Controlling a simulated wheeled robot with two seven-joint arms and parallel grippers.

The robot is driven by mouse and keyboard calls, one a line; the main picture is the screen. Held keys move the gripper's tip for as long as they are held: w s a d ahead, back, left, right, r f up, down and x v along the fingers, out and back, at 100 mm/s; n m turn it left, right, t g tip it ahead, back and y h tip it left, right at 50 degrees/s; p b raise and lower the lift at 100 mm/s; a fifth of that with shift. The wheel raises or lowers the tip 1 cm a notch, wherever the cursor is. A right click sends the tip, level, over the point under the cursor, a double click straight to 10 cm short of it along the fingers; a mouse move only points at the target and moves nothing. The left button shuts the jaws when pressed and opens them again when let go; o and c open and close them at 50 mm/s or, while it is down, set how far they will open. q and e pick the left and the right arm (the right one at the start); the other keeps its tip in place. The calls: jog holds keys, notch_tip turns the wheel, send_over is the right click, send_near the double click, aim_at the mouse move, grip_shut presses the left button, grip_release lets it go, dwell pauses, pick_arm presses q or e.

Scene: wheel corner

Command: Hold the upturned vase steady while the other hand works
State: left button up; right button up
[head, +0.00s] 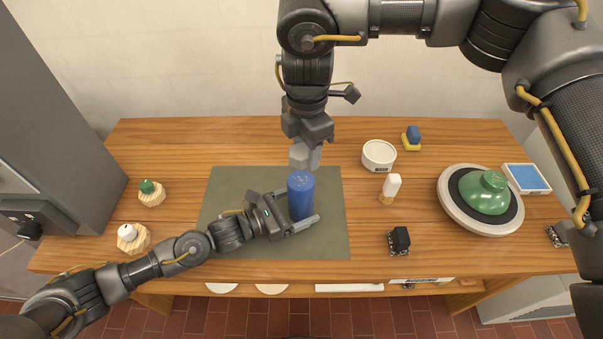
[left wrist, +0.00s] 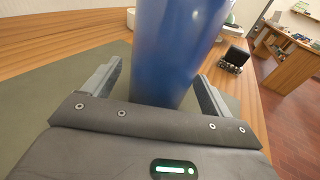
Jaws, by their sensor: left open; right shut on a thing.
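The blue vase (head: 301,190) stands upright like a plain cylinder on the grey-green mat (head: 225,185); I take it to be the upturned one. My left gripper (head: 306,213) is open around its lower part, one finger on each side. In the left wrist view the blue wall (left wrist: 172,50) rises between the two spread fingers (left wrist: 160,88), with a gap seen at the left finger. My right gripper (head: 307,160) comes down from above, its fingertips just over the vase's top. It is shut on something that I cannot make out.
A green rounded pot (head: 485,190) sits on a round wheel (head: 451,208) at the right. A white bowl (head: 379,154), white-topped tool (head: 391,187), black block (head: 399,239) and blue-and-yellow piece (head: 412,137) stand right of the mat. Wooden knobbed pieces (head: 132,237) stand left.

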pick_arm(q)
jog(key=v, duration=1.2)
jog(key=shift+f, duration=0.1)
